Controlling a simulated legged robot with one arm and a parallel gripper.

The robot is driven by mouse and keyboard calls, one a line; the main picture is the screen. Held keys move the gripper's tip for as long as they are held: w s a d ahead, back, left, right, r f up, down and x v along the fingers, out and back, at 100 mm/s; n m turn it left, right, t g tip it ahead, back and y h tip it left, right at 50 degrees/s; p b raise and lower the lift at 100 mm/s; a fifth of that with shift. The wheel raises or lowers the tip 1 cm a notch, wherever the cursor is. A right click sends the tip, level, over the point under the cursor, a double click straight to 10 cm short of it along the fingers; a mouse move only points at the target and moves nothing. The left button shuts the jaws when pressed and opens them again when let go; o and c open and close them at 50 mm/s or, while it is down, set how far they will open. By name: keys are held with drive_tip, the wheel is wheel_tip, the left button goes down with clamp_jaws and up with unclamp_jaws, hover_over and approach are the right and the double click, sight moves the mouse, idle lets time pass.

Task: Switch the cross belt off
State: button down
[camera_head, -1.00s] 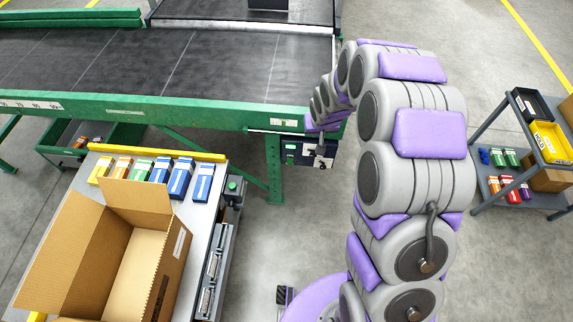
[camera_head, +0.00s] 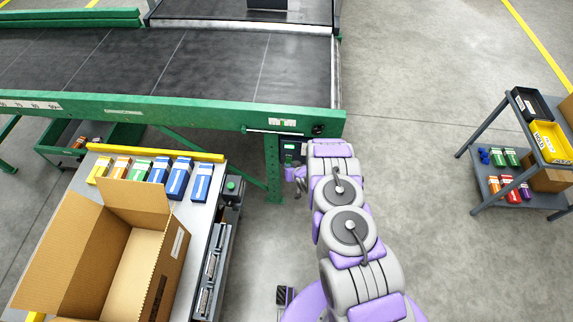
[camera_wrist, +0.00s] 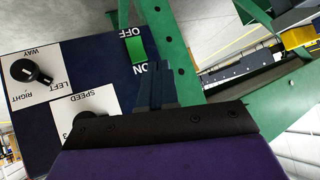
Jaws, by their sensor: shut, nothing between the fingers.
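The cross belt (camera_head: 215,68) is a dark belt with light seams in a green frame. Its control panel (camera_head: 290,150) hangs under the frame's right end, partly hidden by my arm. In the wrist view the dark blue panel (camera_wrist: 75,50) appears upside down. It has a green rocker switch (camera_wrist: 136,46), with OFF above it and ON below it in the picture. My gripper (camera_wrist: 157,68) is shut and empty, its fingertips beside the ON label, just below and right of the switch. I cannot tell whether they touch the panel. In the head view my gripper (camera_head: 298,180) is at the panel.
The panel also has a WAY knob (camera_wrist: 30,72) and a SPEED knob (camera_wrist: 84,116). A green leg (camera_wrist: 172,50) stands close right of the fingers. A table with an open carton (camera_head: 145,270) is at left; a grey cart (camera_head: 490,180) stands at right.

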sight(289, 161)
drive_tip(key=shift+s+a+f+y, duration=0.75)
drive_tip(key=shift+s+f, duration=1.75)
drive_tip(key=shift+f, duration=1.2)
drive_tip(key=w+d+f+b, duration=0.1)
drive_tip(key=w+b, duration=0.4)
drive_tip(key=w, duration=0.3)
drive_tip(key=shift+w+n+b, duration=0.3)
drive_tip(key=shift+w+n, duration=0.1)
drive_tip(key=shift+d, duration=0.3)
drive_tip(key=shift+a, duration=0.2)
drive_tip(key=shift+d, duration=0.15)
drive_tip(key=shift+w, duration=0.15)
